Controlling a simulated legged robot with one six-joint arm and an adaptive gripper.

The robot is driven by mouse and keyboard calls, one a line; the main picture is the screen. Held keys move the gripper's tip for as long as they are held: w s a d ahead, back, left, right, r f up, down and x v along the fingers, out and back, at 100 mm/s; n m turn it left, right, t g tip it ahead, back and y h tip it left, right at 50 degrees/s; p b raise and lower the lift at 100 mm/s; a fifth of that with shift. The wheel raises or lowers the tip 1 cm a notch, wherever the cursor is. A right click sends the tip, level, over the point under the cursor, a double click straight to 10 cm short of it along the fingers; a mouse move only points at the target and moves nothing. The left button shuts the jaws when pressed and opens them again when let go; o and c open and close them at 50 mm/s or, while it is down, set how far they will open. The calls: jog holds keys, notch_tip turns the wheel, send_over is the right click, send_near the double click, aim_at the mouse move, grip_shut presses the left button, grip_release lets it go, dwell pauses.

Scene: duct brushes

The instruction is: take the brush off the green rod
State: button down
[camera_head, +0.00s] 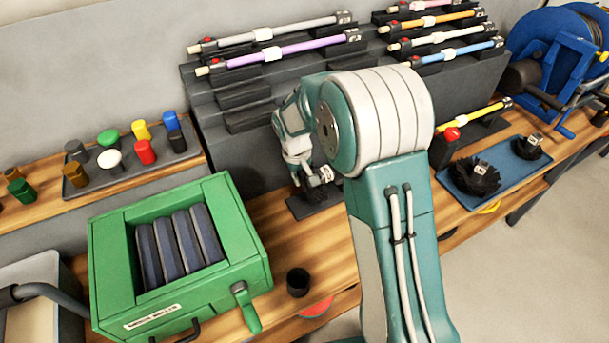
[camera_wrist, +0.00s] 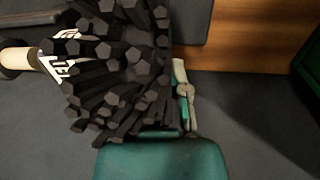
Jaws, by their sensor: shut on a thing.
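My gripper (camera_head: 300,173) is low over a dark stand (camera_head: 313,204) on the wooden bench, beside the stepped rack. The brush (camera_wrist: 115,75) fills the upper left of the wrist view. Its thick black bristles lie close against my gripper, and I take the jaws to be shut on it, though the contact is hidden. A white labelled piece (camera_wrist: 58,62) and a pale tan cylinder (camera_wrist: 16,58) show at the brush's left. In the head view a small white labelled piece (camera_head: 321,176) shows at my gripper. I cannot make out the green rod in either view.
A dark rack (camera_head: 235,100) holding several coloured rods rises behind my gripper. A green box (camera_head: 110,250) and a black cup (camera_head: 298,282) stand in front left. A blue tray (camera_head: 515,180) with two black brushes and a yellow rod (camera_head: 480,117) are at right.

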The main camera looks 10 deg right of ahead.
jog(key=shift+s+a, duration=0.1)
jog(key=shift+a, duration=0.3)
notch_tip(320, 180, up, 8)
jog(key=a, duration=0.1)
jog(key=shift+s+a, duration=0.2)
jog(key=shift+s, duration=0.05)
dwell(0.5)
